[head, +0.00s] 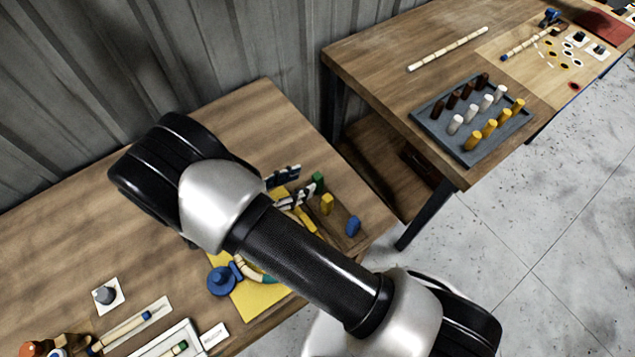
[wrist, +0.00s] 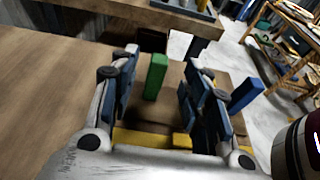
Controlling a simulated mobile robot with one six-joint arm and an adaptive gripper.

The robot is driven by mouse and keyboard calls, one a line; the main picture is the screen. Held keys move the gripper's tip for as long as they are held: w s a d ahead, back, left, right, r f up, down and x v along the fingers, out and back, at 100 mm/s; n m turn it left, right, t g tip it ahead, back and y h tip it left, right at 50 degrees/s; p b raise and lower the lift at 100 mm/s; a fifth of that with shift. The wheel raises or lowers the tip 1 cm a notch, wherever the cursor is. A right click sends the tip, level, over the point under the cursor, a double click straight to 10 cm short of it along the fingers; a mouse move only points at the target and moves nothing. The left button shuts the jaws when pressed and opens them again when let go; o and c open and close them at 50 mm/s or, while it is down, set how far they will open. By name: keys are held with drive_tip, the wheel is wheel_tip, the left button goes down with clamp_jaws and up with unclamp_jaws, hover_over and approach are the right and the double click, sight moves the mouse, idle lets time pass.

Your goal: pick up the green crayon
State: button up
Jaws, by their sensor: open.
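In the head view the green crayon (head: 318,181) shows only in part, just past the fingertips of my gripper (head: 291,185). The gripper holds nothing. Whether either finger touches the crayon cannot be told.
A blue crayon (head: 353,226) and a yellow crayon (head: 327,204) stand close by; the blue one also shows outside the right finger (wrist: 246,94). A yellow mat (head: 250,306) with a blue round piece (head: 221,280) lies under my arm. A grey peg tray (head: 436,125) sits on the far table.

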sight(315, 178)
drive_tip(key=b+x, duration=0.1)
drive_tip(key=x, duration=0.5)
drive_tip(key=shift+w+d+f, duration=0.15)
drive_tip(key=shift+d+f, duration=0.1)
drive_tip(key=shift+c, duration=0.5)
clamp_jaws()
